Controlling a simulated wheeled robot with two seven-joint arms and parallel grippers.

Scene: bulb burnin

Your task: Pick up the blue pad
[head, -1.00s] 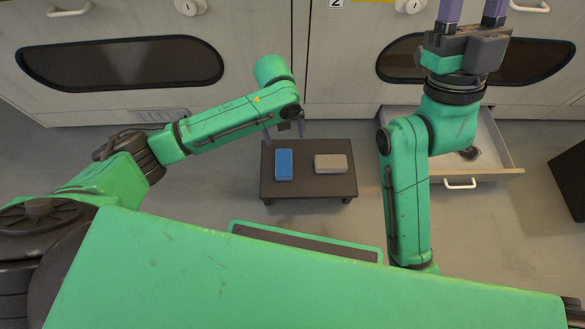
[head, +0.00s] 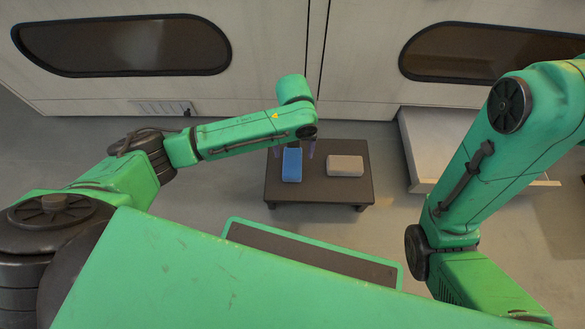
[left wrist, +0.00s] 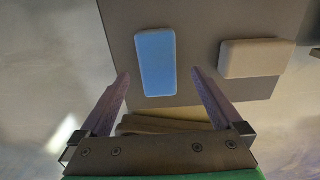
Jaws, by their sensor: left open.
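The blue pad (head: 292,166) lies flat on a low dark table (head: 318,190), on its left half. In the left wrist view the blue pad (left wrist: 157,62) is upright in the picture, ahead of and between the fingertips. My left gripper (left wrist: 159,72) is open and empty, pointing down above the table. In the head view my left gripper (head: 294,149) hangs over the far end of the pad, with its fingers partly hidden by my arm. No contact with the pad shows. My right gripper is outside the head view; only its arm shows at the right.
A beige block (head: 345,166) lies on the same table, right of the pad with a gap between them; it also shows in the left wrist view (left wrist: 252,58). An open drawer (head: 425,150) juts out at the right. Cabinets (head: 270,60) stand behind the table.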

